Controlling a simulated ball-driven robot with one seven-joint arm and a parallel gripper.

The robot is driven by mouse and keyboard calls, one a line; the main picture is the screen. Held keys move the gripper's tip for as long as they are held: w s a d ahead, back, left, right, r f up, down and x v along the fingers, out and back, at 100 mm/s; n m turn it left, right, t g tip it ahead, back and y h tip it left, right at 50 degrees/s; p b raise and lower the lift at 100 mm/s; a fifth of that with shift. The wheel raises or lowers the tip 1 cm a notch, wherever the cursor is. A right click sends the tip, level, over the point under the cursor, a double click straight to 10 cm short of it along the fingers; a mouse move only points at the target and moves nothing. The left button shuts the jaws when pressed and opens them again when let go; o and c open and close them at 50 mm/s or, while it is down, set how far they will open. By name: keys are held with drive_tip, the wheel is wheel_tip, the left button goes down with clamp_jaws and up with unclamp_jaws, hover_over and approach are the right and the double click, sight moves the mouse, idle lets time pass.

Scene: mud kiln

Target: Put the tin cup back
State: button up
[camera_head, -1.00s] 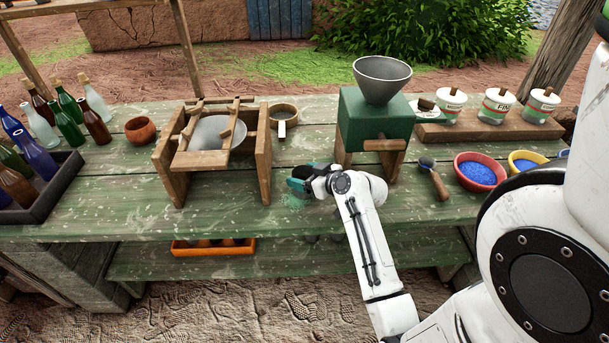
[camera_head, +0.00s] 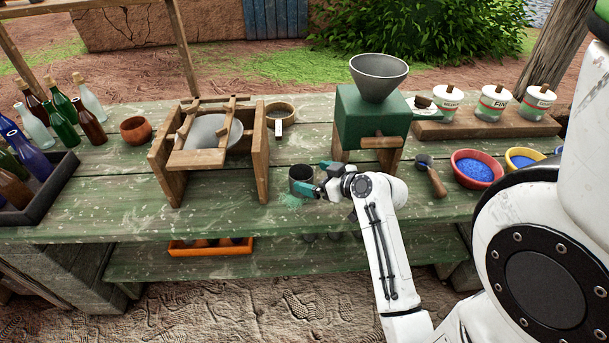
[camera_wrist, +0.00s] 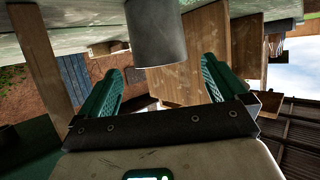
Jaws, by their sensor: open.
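The tin cup (camera_head: 301,179) is a dark grey metal cylinder standing on the green table, between the wooden frame stand and the green grinder. My gripper (camera_head: 323,183) is just to its right, with teal fingers open and pointing at the cup. In the wrist view the grey cup (camera_wrist: 156,35) is ahead of my gripper (camera_wrist: 163,88), past the two spread fingertips and apart from them. A patch of pale green powder lies on the table by the cup's base.
The wooden frame stand (camera_head: 172,185) with a pale bowl is left of the cup. The green grinder (camera_head: 365,128) with a grey funnel stands behind my gripper. A brush (camera_head: 433,178), a red bowl (camera_head: 477,168) of blue powder and lidded jars (camera_head: 494,103) are at right.

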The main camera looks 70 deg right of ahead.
drive_tip(key=v, duration=0.7)
drive_tip(key=w+a+f, duration=0.1)
drive_tip(key=w+a+f+y, duration=0.1)
drive_tip(key=a, duration=0.1)
drive_tip(key=w+a+f+n+g+y, duration=0.1)
drive_tip(key=a, duration=0.1)
drive_tip(key=shift+w+a+f, duration=0.2)
drive_tip(key=shift+w+f, duration=0.05)
drive_tip(key=shift+w, duration=0.1)
drive_tip(key=s+a+f+n+g+y, duration=0.1)
drive_tip(key=a+f+g, duration=0.3)
drive_tip(key=a, duration=0.7)
drive_tip(key=s+a+f+n+g+y, duration=0.1)
drive_tip(key=a+f+g, duration=0.4)
drive_tip(key=a, duration=0.6)
drive_tip(key=shift+s+n+g+y, duration=0.45)
drive_tip(key=shift+s+g, duration=0.25)
drive_tip(key=shift+s, duration=0.7)
drive_tip(key=shift+a, duration=0.15)
